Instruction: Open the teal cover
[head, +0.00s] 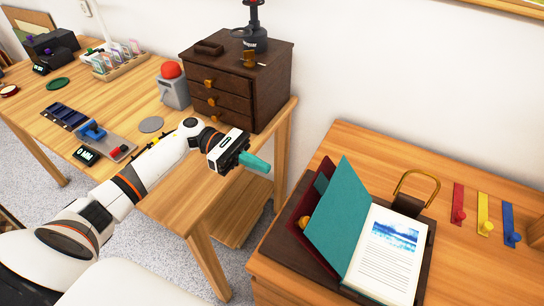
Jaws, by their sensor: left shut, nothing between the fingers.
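The teal cover (342,215) belongs to a book on the right-hand table. It stands tilted up along the left side of the book, and a dark red panel shows on its left. The white page (385,258) to its right is exposed, with a blue picture and lines of text. My left gripper (256,161) is up and to the left of the book, apart from the cover, near the gap between the tables. Its teal fingers are shut and empty. My right gripper is out of view.
The book lies on a dark brown board (283,247) with a brass loop handle (417,186) behind it. Red, yellow and blue strips (483,212) with knobs lie to the right. A dark drawer cabinet (238,85) stands on the left table, behind my left arm.

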